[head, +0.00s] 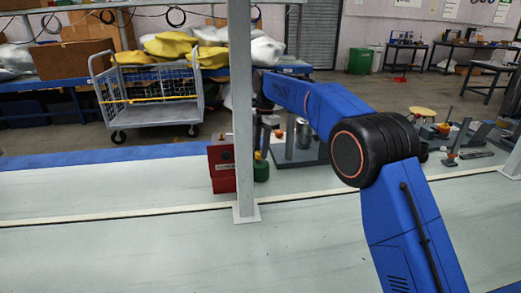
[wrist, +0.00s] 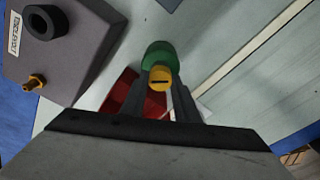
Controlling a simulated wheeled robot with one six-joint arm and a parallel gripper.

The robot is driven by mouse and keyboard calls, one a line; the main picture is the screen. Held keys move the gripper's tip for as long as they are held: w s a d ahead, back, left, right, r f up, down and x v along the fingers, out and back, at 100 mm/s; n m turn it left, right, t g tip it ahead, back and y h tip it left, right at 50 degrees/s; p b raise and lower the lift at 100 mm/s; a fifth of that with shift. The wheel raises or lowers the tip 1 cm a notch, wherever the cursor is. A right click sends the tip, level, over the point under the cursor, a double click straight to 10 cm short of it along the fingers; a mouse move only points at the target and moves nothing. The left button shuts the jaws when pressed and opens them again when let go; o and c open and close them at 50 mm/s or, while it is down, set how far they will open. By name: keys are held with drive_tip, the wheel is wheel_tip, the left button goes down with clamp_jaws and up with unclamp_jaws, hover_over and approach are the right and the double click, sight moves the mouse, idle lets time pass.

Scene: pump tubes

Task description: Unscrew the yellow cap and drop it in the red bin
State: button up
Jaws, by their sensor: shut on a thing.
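The yellow cap (wrist: 160,78) is between the two fingers of my gripper (wrist: 164,88) in the wrist view, and the gripper is shut on it. A green rounded body (wrist: 158,53) shows just beyond the cap; I cannot tell whether the two still touch. In the head view my gripper (head: 265,143) points down above the green body (head: 261,171), beside the post. The red bin (head: 222,168) stands just left of the green body, partly behind the post. A red surface (wrist: 122,90) shows behind my left finger in the wrist view, partly hidden.
A grey upright post (head: 243,110) stands close in front of my gripper. A grey block with a black ring (wrist: 75,40) and brass fitting is at the wrist view's upper left. Parts and a metal cylinder (head: 303,134) lie to the right. The front bench surface (head: 130,245) is clear.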

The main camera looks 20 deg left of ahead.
drive_tip(key=shift+n, duration=1)
drive_tip(key=n, duration=0.2)
drive_tip(key=shift+n, duration=0.3)
drive_tip(key=shift+n+h, duration=0.3)
drive_tip(key=shift+n, duration=0.1)
drive_tip(key=shift+a+n, duration=0.1)
drive_tip(key=shift+n, duration=1.6)
drive_tip(key=o, duration=0.9)
